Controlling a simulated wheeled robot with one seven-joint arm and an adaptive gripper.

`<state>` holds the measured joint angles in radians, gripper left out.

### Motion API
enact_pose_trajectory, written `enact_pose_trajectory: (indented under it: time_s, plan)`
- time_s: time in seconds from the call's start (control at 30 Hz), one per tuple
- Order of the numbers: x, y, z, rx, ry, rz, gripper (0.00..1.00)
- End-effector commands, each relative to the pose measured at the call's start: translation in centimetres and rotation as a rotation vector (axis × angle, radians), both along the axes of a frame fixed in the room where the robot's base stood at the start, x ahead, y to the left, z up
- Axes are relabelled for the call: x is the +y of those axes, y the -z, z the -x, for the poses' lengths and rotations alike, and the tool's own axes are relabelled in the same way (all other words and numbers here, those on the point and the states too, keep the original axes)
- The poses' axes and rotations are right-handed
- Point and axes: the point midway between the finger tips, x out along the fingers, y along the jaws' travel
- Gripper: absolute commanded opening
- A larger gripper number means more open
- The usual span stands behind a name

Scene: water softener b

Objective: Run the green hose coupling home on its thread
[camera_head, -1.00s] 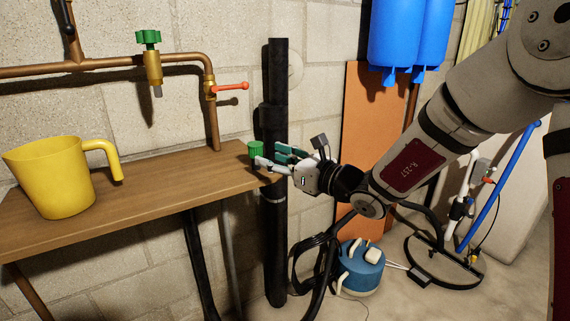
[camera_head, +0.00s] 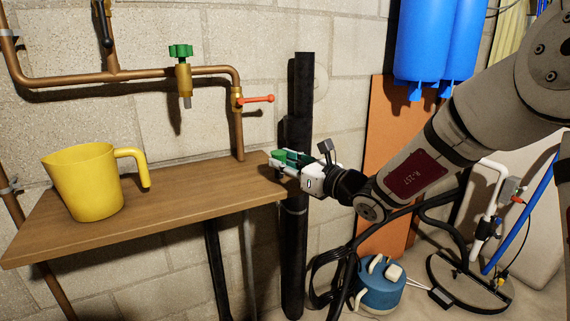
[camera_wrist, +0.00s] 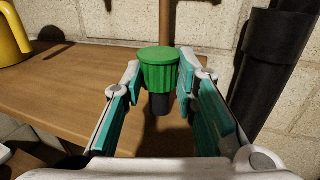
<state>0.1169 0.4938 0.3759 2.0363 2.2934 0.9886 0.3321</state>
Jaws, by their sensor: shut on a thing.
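The green hose coupling (camera_wrist: 160,72) is a ribbed green cap on a short dark stub, upright in the wrist view by the right end of the shelf. My gripper (camera_wrist: 160,67) is shut on it, one fingertip at each side of the cap. In the head view my gripper (camera_head: 279,163) is at the shelf's right end and largely hides the coupling. The brass tap (camera_head: 184,77) with a green handle hangs from the copper pipe, its grey spout (camera_head: 186,101) pointing down and bare. I cannot tell which thread is meant.
A yellow jug (camera_head: 92,186) stands on the left of the wooden shelf (camera_head: 190,203). A black upright pipe (camera_head: 293,250) is close beside my gripper. A red-handled valve (camera_head: 256,99) is on the copper pipe above. The shelf's middle is clear.

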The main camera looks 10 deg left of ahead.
Motion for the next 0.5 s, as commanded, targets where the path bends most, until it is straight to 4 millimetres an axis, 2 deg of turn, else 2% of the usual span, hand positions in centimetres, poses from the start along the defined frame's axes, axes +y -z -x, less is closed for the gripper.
enact_pose_trajectory:
  time_s: [0.5]
  plan:
    - [0.0, -2.5, 0.0, 0.000, 0.000, 0.000, 0.00]
